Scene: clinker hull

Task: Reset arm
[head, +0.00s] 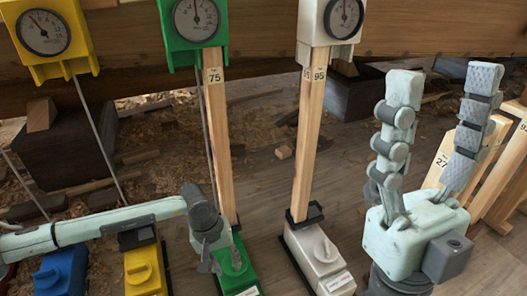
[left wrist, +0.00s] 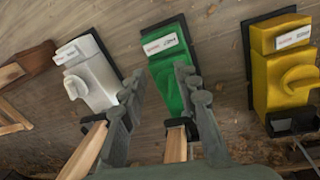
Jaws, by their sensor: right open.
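My left arm comes in from the left in the head view. Its gripper (head: 208,262) points down beside the green base (head: 236,265). In the left wrist view my left gripper (left wrist: 158,76) has its two fingers apart, over the green base (left wrist: 167,70). A wooden post shows between the fingers lower down; I cannot tell whether they touch it. My right gripper (head: 445,75) stands at the right of the head view. Its two jointed fingers point up, wide apart, with nothing between them.
Wooden posts marked 75 (head: 218,130) and 95 (head: 309,140) rise from the green and white (head: 318,262) bases. Yellow (head: 43,32), green (head: 197,20) and white (head: 345,18) dial gauges hang above. Yellow (head: 145,270) and blue (head: 60,272) bases stand left. More numbered wooden pieces (head: 505,165) stand behind my right gripper.

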